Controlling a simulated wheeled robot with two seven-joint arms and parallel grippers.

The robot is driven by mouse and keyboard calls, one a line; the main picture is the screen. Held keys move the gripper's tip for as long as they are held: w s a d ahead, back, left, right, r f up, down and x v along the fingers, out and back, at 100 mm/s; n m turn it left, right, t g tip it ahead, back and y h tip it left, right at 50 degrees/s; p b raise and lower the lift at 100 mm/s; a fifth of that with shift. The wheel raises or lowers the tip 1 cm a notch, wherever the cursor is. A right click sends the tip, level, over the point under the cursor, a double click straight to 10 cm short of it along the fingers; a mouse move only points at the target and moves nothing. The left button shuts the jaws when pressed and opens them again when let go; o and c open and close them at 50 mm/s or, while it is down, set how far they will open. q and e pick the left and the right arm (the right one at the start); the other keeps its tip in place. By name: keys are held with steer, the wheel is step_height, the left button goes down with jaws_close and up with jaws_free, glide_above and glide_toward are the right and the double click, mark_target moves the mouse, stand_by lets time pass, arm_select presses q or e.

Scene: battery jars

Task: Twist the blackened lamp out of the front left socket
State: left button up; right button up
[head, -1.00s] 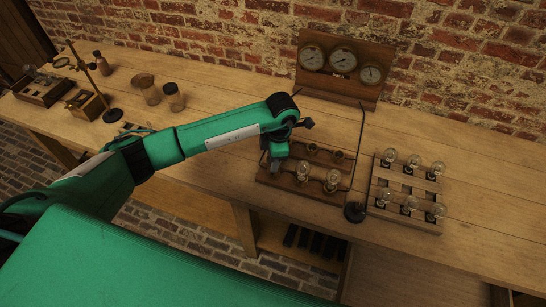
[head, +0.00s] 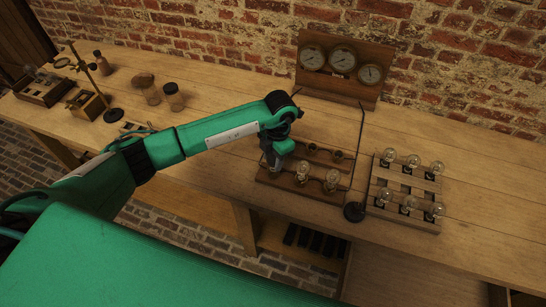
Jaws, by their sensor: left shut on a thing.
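The wooden socket board (head: 323,194) stands on the bench in the middle of the head view. My left gripper (head: 274,168) points down over its front left corner and is shut. The blackened lamp at the front left socket is hidden by the gripper, so I cannot make out its glass or whether its base is still seated. Two clear lamps, one in the front middle (head: 302,173) and one in the front right (head: 331,181), stand upright to the right of my gripper. Small sockets without glass bulbs show in the back row (head: 338,156). My right gripper is out of view.
A wooden rack (head: 405,184) with several clear lamps stands to the right. A round black base (head: 354,212) with a thin bent rod is between board and rack. A gauge panel (head: 340,88) stands behind. Jars (head: 174,97) and a magnifier stand are at left.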

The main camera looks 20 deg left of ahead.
arm_select(q)
steer(key=shift+r, duration=0.15)
steer(key=shift+r+p, duration=0.3)
steer(key=shift+r, duration=0.25)
steer(key=shift+r, duration=0.35)
steer(key=shift+r+p, duration=0.25)
steer(key=shift+p, duration=0.05)
steer(key=shift+r+p, duration=1.2)
steer(key=shift+r, duration=1.15)
